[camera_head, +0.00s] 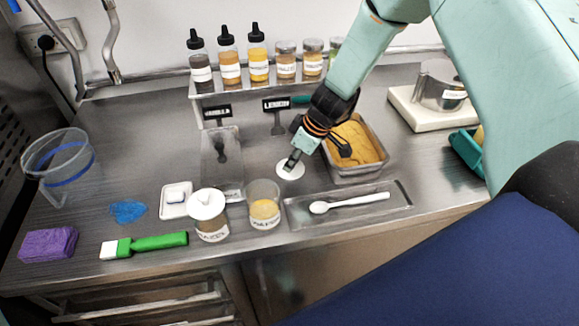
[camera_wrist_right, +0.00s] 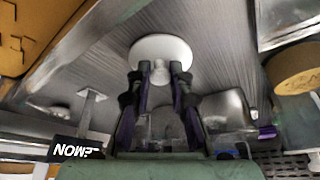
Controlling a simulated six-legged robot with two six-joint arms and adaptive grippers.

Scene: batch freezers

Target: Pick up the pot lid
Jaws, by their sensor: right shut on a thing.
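The pot lid (camera_head: 291,171) is a round white disc with a knob. My right gripper (camera_head: 294,159) comes down from the upper right and is shut on the knob. In the right wrist view the lid (camera_wrist_right: 162,47) shows beyond the two fingertips (camera_wrist_right: 160,72), with its knob between them. I cannot tell how far the lid is above the counter. An open clear pot (camera_head: 264,206) with yellow contents and a label stands just nearer than the lid. My left gripper is not in view.
A second pot (camera_head: 211,228) wears its own white lid. A metal tub (camera_head: 374,171) of yellow ice cream stands right of my gripper. A spoon lies on a shallow tray (camera_head: 345,222) in front. Sauce bottles (camera_head: 229,62) and jars line the back shelf.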

